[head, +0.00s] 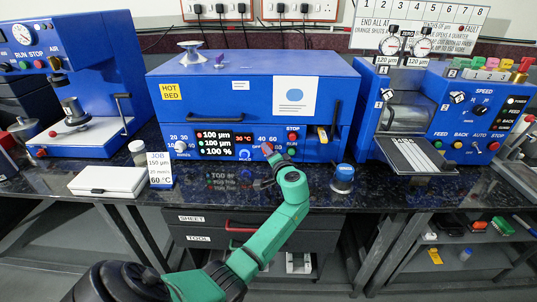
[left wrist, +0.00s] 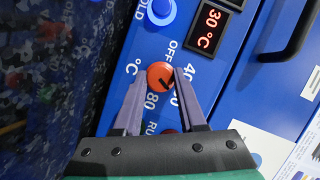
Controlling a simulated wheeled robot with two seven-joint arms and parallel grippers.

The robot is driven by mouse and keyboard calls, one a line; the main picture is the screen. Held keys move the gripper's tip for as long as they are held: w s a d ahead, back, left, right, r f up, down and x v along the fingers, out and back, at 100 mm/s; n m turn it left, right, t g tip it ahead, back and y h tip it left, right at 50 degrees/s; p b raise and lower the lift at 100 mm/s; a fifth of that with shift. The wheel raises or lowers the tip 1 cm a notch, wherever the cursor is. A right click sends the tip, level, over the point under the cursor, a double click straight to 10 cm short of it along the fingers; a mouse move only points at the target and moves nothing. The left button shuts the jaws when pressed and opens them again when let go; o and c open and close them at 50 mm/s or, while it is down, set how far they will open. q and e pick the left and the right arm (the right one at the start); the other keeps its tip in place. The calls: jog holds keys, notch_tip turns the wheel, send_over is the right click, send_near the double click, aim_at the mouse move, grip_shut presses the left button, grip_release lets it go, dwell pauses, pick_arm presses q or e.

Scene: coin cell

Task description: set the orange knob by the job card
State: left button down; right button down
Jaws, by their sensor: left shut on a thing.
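The orange knob (head: 267,147) sits on the front panel of the blue hot bed (head: 222,92). It also shows in the left wrist view (left wrist: 160,75), with a dark pointer line on its face; I cannot tell which number it points at. My left gripper (head: 269,158) is shut on the knob, its grey fingers (left wrist: 158,84) on either side of it. The temperature display (left wrist: 210,26) reads 30 °C in red. The white job card (head: 160,170) stands on the bench at the left and reads 150 µm, 25 mm/s and 60 °C. My right gripper is not in view.
A white box (head: 107,181) lies left of the card. A blue-topped round button (head: 343,174) stands on the dark bench right of my arm. A roller machine (head: 427,112) is at the right and a blue press (head: 60,70) at the left.

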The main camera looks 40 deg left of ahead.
pick_arm(q)
jog(key=shift+c, duration=2.3)
grip_release()
jog(key=b+v, duration=0.1)
jog(key=v, duration=1.3)
jog(key=shift+s+d, duration=0.25)
